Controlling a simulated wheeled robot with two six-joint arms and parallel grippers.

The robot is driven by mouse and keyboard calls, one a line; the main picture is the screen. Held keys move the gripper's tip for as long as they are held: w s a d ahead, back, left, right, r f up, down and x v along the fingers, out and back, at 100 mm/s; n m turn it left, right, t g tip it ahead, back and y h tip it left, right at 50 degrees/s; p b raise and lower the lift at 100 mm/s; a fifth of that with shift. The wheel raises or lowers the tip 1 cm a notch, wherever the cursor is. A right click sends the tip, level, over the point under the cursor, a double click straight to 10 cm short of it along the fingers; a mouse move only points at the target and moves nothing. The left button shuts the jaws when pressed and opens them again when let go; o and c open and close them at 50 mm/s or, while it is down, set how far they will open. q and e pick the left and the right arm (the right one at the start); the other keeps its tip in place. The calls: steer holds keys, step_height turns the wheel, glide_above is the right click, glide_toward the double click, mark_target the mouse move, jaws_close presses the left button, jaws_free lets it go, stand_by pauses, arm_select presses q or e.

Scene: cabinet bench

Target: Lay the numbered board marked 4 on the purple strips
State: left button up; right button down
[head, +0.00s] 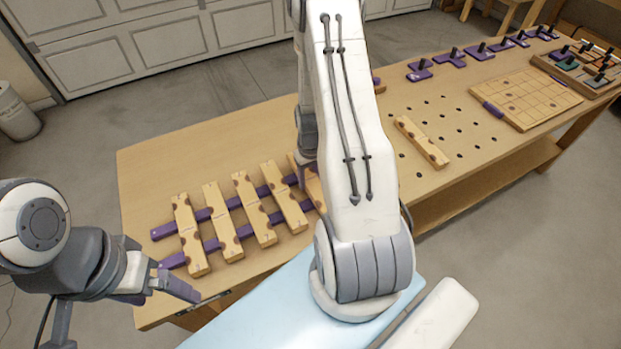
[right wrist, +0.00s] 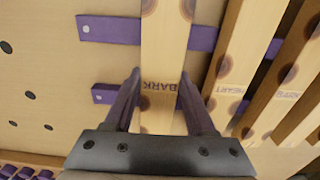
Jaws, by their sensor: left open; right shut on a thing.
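Two purple strips (head: 220,212) lie along the left part of the bench, and several wooden boards lie across them. My right gripper (right wrist: 160,88) is shut on a wooden board (right wrist: 165,32) marked "BARK". This board crosses over both purple strips (right wrist: 108,28) at their bare-ended side; I cannot tell whether it rests on them. In the head view the held board (head: 311,188) is mostly hidden by my right arm. No number 4 is legible on it. My left gripper (head: 165,288) is open and empty, near the front left of the bench.
Another wooden board (head: 422,142) lies on the bench among small holes. Farther right are a grid board (head: 527,98), purple pieces with black knobs (head: 450,58) and a tray (head: 590,85).

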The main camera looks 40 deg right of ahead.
steer(key=shift+f, duration=0.2)
stand_by(0.6)
steer(key=shift+c, duration=0.7)
jaws_free()
steer(key=shift+r, duration=0.1)
steer(key=shift+r+p, duration=3.3)
steer(key=shift+r, duration=0.7)
steer(key=shift+f, duration=0.1)
step_height(320, 180, down, 8)
steer(key=b, duration=0.6)
